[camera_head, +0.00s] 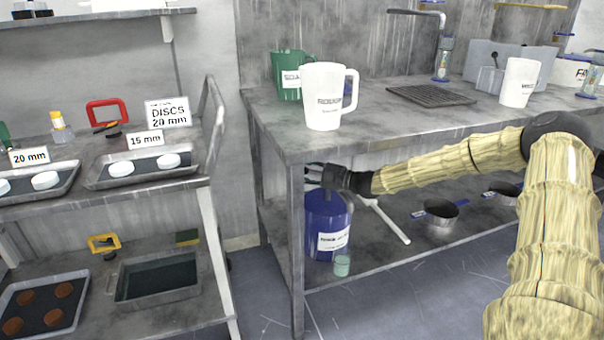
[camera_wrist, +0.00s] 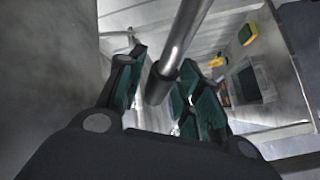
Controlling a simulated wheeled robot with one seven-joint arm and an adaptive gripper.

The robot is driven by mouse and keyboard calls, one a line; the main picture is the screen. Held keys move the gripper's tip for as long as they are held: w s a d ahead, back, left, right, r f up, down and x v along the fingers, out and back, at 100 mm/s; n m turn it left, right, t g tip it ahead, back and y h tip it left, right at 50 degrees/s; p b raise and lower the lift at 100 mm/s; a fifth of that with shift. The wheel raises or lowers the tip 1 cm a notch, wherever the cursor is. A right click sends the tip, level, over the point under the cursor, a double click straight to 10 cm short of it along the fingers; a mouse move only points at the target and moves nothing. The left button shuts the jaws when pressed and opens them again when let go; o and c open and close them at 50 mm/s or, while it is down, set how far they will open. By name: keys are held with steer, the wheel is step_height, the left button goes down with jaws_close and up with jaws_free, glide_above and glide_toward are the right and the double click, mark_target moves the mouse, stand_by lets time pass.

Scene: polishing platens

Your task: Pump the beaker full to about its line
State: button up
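The beaker (camera_head: 342,265) is a small greenish cup standing upright on the lower shelf, at the front of the blue drum (camera_head: 327,222). Its line and any liquid level are too small to tell. My gripper (camera_head: 318,178) is just above the drum's top, under the bench top, and hides part of what is there. In the wrist view my gripper's teal-padded fingers (camera_wrist: 172,90) are apart. A metal rod (camera_wrist: 184,38) with a dark end lies between or just in front of them; I cannot tell whether they touch it.
The bench top (camera_head: 390,125) lies close above my gripper, with its front leg (camera_head: 297,240) to the left. A white bar (camera_head: 388,220) leans right of the drum. Metal pans (camera_head: 440,224) stand further right. White jugs (camera_head: 322,97) stand on the bench.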

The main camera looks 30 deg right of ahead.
steer(key=shift+w+a, duration=0.15)
jaws_close()
stand_by(0.4)
steer(key=shift+a+f+p, duration=0.15)
steer(key=shift+p, duration=0.2)
steer(key=shift+f+n, duration=0.3)
steer(key=shift+n, duration=0.1)
